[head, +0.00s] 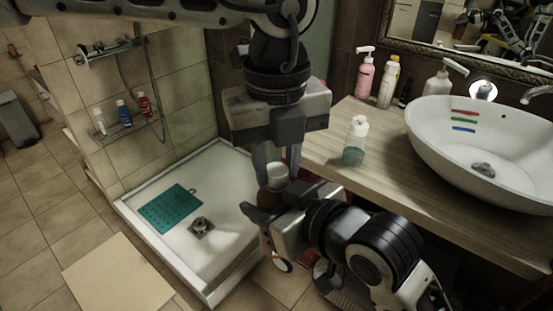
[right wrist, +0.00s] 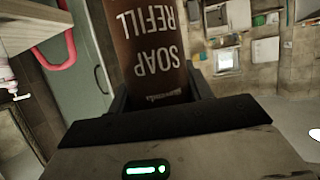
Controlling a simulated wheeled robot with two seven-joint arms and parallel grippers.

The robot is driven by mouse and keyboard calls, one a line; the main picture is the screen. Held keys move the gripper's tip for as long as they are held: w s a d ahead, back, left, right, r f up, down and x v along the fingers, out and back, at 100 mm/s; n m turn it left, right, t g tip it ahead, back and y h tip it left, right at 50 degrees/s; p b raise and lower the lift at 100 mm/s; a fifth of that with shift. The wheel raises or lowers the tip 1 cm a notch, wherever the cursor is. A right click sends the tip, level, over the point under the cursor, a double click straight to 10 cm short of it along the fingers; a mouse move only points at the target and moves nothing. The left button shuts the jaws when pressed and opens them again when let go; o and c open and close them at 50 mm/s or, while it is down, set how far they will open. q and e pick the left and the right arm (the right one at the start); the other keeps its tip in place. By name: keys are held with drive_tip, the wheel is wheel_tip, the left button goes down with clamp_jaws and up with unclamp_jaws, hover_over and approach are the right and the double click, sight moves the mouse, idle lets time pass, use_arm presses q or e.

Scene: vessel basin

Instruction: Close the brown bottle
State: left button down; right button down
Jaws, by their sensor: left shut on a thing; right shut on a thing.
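The brown bottle (head: 270,198) is held upright beside the counter, over the shower tray side. In the right wrist view the brown bottle (right wrist: 152,45) fills the space between the jaws, with "SOAP REFILL" lettering upside down. My right gripper (head: 264,214) is shut on its body. A white cap (head: 277,172) is at the bottle's top. My left gripper (head: 277,164) points down from above and is shut on the cap. The cap looks in line with the bottle's mouth; I cannot tell whether it is seated or threaded. The bottle's neck is mostly hidden.
A clear pump bottle with teal liquid (head: 354,142) stands on the wooden counter (head: 345,180) to the right. The shower tray (head: 235,235) with a teal mat (head: 168,207) lies below left.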

use_arm(q)
drive_tip(key=shift+m, duration=0.6)
drive_tip(key=c, duration=1.1)
unclamp_jaws()
drive_tip(key=shift+r, duration=2.25)
drive_tip(key=o, duration=0.5)
drive_tip(key=shift+o, duration=0.2)
wheel_tip(320, 180, up, 12)
